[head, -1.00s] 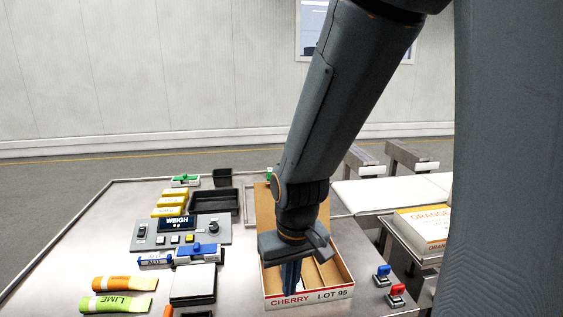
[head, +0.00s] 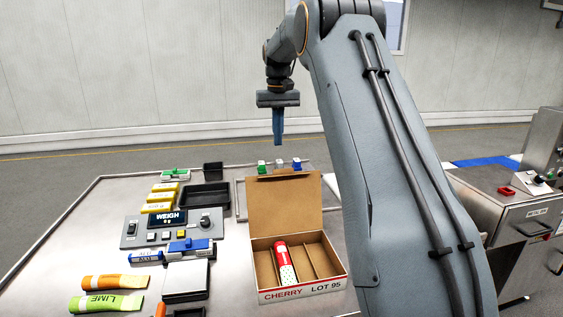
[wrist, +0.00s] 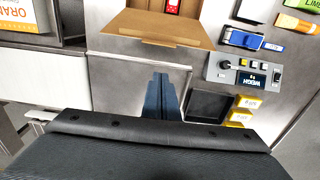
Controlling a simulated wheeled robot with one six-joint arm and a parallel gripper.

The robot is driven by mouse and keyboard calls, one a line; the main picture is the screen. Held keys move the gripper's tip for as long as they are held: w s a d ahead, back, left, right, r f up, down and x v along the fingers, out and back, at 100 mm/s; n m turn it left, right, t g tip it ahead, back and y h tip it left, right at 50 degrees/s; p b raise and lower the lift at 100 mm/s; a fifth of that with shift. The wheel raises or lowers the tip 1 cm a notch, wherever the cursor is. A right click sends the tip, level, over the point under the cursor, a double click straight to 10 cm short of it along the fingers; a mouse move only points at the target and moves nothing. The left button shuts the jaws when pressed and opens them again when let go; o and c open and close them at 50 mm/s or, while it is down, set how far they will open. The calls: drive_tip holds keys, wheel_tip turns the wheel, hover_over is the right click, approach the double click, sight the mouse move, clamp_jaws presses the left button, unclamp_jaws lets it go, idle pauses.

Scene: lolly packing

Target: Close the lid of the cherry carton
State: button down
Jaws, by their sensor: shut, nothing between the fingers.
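The cherry carton (head: 301,290) stands on the steel table, its front marked CHERRY LOT 95. Its brown lid (head: 280,203) is open and stands up at the back edge. A red and white lolly pack (head: 284,262) lies in one slot; the other slots I can see look empty. My gripper (head: 278,140) is shut and empty, raised above and behind the lid. In the wrist view the lid (wrist: 160,27) is at the top, apart from the gripper's fingers (wrist: 160,85), and the red pack (wrist: 172,6) shows just past it.
A weigh panel (head: 168,229), a black tray (head: 204,197), yellow packs (head: 163,198) and a scale (head: 187,281) are left of the carton. Lime (head: 107,303) and orange (head: 114,282) packs lie at front left. Small coloured items (head: 280,166) stand behind the lid.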

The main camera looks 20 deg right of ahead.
wheel_tip(320, 180, down, 8)
drive_tip(key=s+p, duration=0.2)
drive_tip(key=p, duration=0.4)
drive_tip(key=shift+s, duration=0.35)
drive_tip(key=shift+r, duration=0.1)
